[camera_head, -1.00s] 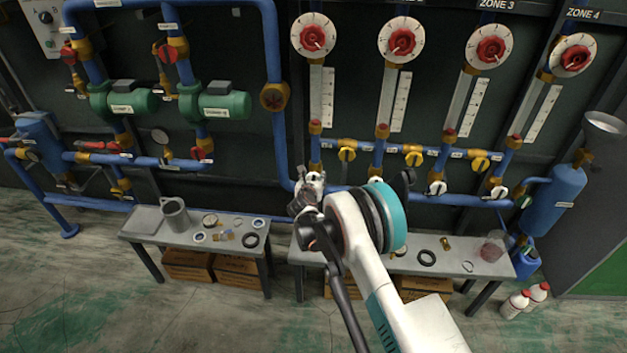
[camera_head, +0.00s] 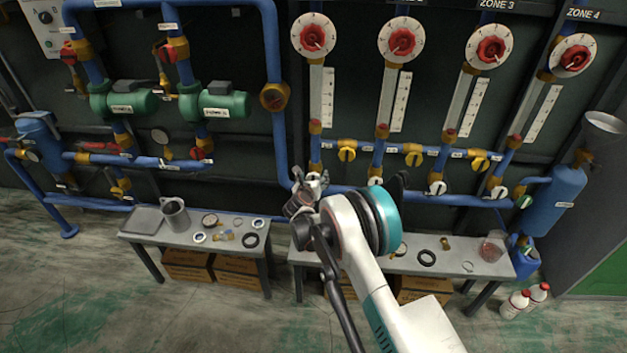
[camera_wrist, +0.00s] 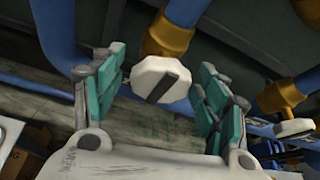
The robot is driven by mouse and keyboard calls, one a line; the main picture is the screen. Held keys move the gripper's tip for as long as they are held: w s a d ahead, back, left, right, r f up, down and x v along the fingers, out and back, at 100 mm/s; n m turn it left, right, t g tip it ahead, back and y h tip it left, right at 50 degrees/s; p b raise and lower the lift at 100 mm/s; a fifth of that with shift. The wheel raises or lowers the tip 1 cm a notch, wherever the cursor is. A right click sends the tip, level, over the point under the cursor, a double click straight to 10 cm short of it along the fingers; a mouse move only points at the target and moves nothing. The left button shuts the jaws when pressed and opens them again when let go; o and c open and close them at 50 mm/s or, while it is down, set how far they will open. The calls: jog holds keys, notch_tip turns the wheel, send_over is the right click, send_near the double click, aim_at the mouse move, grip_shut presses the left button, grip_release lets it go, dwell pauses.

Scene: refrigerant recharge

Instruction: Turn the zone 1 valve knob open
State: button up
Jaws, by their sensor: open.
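The zone 1 valve knob is a white, roughly octagonal knob (camera_wrist: 161,79) with a dark grey bar across its face, on a brass-coloured fitting (camera_wrist: 168,36) in the wrist view. My gripper (camera_wrist: 163,64) is open, with one teal-padded finger to the left of the knob and one to the right. Gaps show between the pads and the knob, and I cannot tell its exact depth between them. In the head view my gripper (camera_head: 314,183) is at the foot of the leftmost zone pipe and largely hides this knob.
Another white knob (camera_wrist: 294,128) is at the right in the wrist view. In the head view, yellow valves (camera_head: 347,154) and more white knobs (camera_head: 437,187) line the blue pipes. A bench (camera_head: 455,262) with small parts stands below, and a red dial (camera_head: 313,37) is above.

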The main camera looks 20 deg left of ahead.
jog(key=v, duration=1.2)
